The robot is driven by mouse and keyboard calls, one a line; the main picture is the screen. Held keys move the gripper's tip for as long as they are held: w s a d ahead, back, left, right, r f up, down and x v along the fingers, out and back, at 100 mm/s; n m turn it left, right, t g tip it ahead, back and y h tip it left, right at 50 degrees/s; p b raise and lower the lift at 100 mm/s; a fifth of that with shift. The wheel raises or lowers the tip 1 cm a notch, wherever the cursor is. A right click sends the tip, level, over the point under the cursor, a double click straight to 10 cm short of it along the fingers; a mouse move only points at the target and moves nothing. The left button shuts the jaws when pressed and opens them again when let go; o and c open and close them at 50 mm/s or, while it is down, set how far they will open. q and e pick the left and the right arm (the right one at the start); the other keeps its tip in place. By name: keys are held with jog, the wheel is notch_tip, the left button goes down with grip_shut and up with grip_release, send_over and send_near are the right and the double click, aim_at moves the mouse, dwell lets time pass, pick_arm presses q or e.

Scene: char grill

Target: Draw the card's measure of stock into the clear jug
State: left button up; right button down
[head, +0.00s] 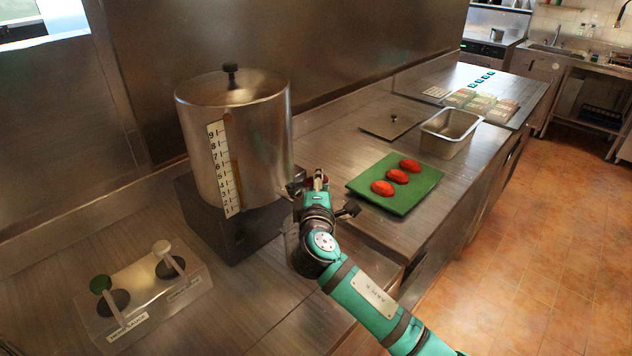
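A large steel stock urn (262,130) with a lid stands on a dark base. A white scale (220,170) numbered up to 9 is on its front, with a narrow brownish strip beside it. My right gripper (319,190) is at the urn's lower right side, with its fingers spread apart. A small red and tan part shows between or just beyond the fingers; I cannot tell whether they touch it. The clear jug is not clearly visible; the area below the gripper is partly hidden by my arm. No card with a readable measure shows. My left gripper is not in view.
A steel block (145,300) with green-topped and white-topped sticks stands front left. A green board (405,203) with three red items lies right of the gripper. Behind are a flat lid (392,124), a steel pan (433,143) and several small containers (483,103). Open tiled floor lies right.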

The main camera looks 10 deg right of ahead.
jog(key=c, duration=1.3)
grip_release()
jog(key=v, duration=1.2)
jog(key=shift+s, duration=0.1)
